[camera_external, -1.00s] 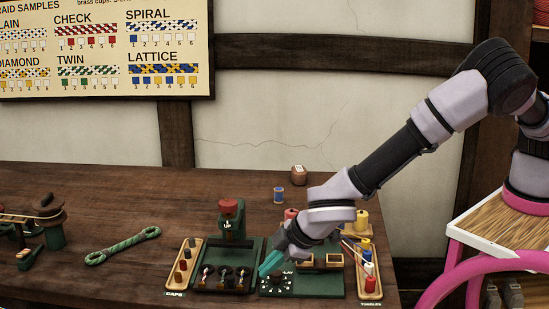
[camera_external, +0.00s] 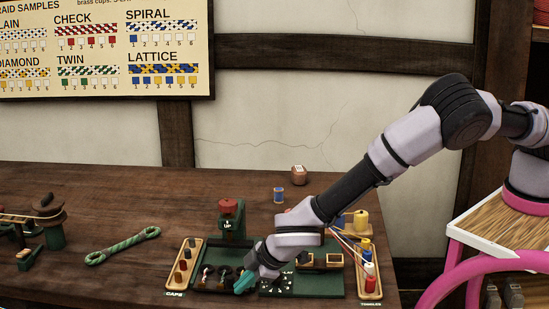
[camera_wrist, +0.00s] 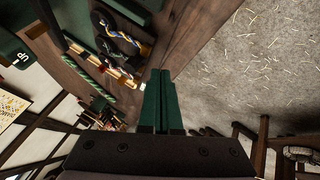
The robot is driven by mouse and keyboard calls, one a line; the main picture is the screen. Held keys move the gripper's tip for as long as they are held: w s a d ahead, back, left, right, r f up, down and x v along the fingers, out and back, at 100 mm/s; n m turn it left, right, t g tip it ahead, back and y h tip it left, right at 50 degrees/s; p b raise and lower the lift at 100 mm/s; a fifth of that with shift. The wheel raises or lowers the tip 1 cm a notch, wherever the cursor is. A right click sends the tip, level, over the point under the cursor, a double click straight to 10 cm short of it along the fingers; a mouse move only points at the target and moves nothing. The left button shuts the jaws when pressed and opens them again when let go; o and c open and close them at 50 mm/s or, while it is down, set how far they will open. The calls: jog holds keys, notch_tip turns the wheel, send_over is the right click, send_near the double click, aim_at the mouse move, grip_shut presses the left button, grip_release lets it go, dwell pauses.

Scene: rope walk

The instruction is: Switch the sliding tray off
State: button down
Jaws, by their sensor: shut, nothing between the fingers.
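What looks like the sliding tray (camera_external: 196,286) is the dark tray with several round holders in front of the green press (camera_external: 237,222) with a red top. It also seems to show in the wrist view as a black piece (camera_wrist: 101,19) with braided cord on it. My gripper (camera_external: 244,284) points down at the tray's front right corner, its green fingers closed together and empty. I cannot tell whether they touch the tray. In the wrist view the shut fingers (camera_wrist: 158,98) point past the table edge toward the floor. No switch marking on the tray is readable.
A wooden caps rack (camera_external: 171,285) stands left of the tray. Right of it lies a green board (camera_external: 328,291) with a dial, then a toggles rack (camera_external: 371,293). A green striped rope tool (camera_external: 122,246) lies left.

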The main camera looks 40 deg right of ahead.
aim_at(239, 273)
jog(key=shift+w+d, duration=0.2)
jog(key=shift+w, duration=0.35)
jog(key=shift+w+d, duration=0.15)
jog(key=shift+w, duration=0.35)
jog(key=w+d, duration=0.7)
jog(key=shift+w+d, duration=0.3)
jog(key=shift+d, duration=0.1)
jog(key=shift+s, duration=0.1)
jog(key=shift+s+a, duration=0.15)
jog(key=shift+s, duration=0.1)
jog(key=s, duration=0.1)
jog(key=s+a, duration=0.1)
jog(key=s, duration=0.1)
jog(key=shift+a, duration=0.15)
jog(key=v, duration=1)
jog(key=shift+s+a, duration=0.2)
jog(key=shift+s, duration=0.15)
